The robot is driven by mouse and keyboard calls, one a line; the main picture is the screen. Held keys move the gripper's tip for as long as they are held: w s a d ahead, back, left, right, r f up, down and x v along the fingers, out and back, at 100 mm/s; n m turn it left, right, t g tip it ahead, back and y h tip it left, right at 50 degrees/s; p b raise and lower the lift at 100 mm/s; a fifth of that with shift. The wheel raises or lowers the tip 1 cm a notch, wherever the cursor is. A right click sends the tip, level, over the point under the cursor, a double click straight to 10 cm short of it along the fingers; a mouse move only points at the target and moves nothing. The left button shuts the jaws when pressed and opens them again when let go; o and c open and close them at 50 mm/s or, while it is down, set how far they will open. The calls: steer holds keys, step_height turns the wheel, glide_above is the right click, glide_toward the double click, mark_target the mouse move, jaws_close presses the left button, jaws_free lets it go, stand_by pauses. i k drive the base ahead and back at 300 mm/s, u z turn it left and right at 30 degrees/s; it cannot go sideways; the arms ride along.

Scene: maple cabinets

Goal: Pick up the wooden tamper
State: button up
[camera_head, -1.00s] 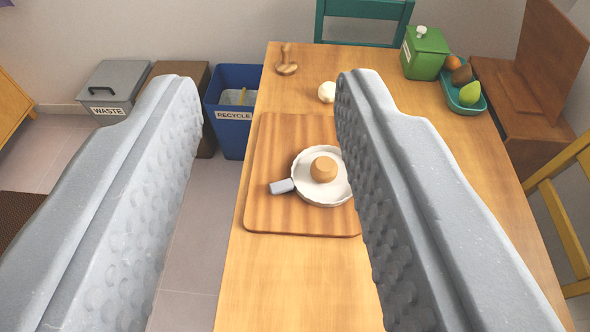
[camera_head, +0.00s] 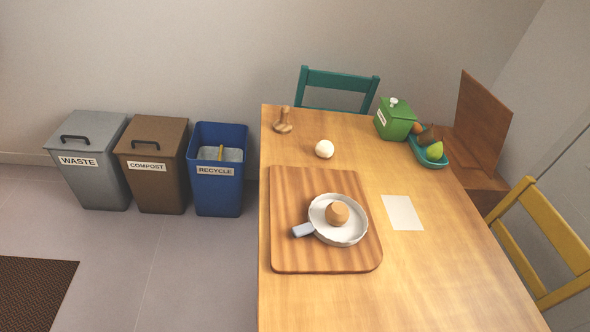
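What looks like the wooden tamper (camera_head: 283,122) stands at the far left corner of the wooden table (camera_head: 440,270). It is small, with a thin upright handle above a wider base. It is apart from the other things there. My gripper does not show in the view now.
A cutting board (camera_head: 290,190) holds a white pan (camera_head: 345,236) with a round tan piece inside. A white ball (camera_head: 324,149), a paper (camera_head: 402,212), a green box (camera_head: 395,120) and a teal fruit tray (camera_head: 431,160) share the table. The recycle bin (camera_head: 219,187) stands left; a teal chair (camera_head: 338,80) stands behind.

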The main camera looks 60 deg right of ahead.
mark_target(281, 127)
steer(key=k, duration=1.35)
steer(key=z, duration=0.95)
steer(key=i, duration=1)
steer(key=u, duration=0.05)
